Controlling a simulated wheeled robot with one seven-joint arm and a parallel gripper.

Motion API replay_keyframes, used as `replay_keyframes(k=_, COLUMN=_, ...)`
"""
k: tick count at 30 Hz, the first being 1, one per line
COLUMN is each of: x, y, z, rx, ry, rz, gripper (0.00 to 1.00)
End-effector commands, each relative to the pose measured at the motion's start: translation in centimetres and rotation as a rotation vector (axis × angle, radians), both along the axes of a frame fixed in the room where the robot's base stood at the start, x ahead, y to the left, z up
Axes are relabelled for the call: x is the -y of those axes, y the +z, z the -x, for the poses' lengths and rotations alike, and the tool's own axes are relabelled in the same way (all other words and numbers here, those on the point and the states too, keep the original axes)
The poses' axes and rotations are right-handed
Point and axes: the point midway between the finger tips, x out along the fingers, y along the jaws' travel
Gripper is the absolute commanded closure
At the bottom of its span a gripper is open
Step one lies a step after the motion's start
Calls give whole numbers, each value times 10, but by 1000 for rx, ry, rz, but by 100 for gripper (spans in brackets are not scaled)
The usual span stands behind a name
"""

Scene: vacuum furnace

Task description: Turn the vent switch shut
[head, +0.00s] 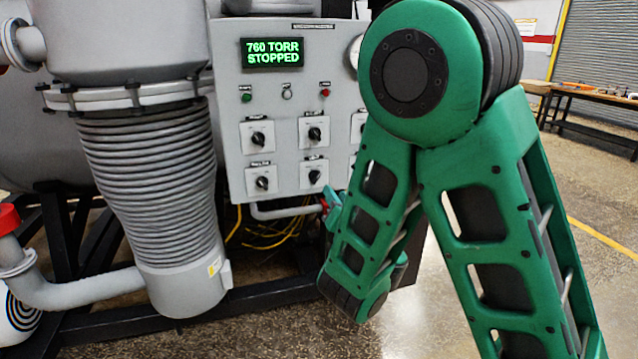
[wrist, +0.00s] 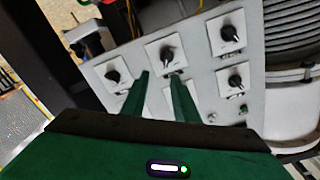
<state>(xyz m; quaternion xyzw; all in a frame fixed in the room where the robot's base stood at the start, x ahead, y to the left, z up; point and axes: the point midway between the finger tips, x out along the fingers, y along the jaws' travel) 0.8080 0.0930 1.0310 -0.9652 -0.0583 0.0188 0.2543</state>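The grey control panel (head: 228,100) carries several black rotary switches on white plates, in rows. Their labels are too small to read, so I cannot tell which is the vent switch. In the head view, a lower-row switch (head: 314,176) sits right of another (head: 262,182); my arm covers the panel's right part. In the wrist view the panel appears turned around. My gripper (wrist: 159,78) is open and empty, its two green fingers pointing at the panel. One switch (wrist: 168,53) shows just beyond the fingertips; another (wrist: 115,77) is to their left. Contact is not visible.
The display (head: 272,52) reads 760 TORR STOPPED. Below it are a green button (head: 246,97) and a red one (head: 325,92). A ribbed grey column (head: 150,180) stands left of the panel. Pipe (head: 285,212) and yellow cables (head: 275,238) run beneath. Open floor lies to the right.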

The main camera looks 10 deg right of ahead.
Motion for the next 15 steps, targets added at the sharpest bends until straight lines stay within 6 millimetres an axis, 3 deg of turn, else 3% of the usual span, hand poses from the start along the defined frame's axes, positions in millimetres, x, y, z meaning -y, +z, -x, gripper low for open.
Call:
replay_keyframes(k=3, x=-13, y=-1, z=0, rx=3, ry=36, rz=-8, gripper=73)
replay_keyframes(k=15, x=-16, y=0, z=-30, rx=6, ry=32, rz=-13, gripper=73)
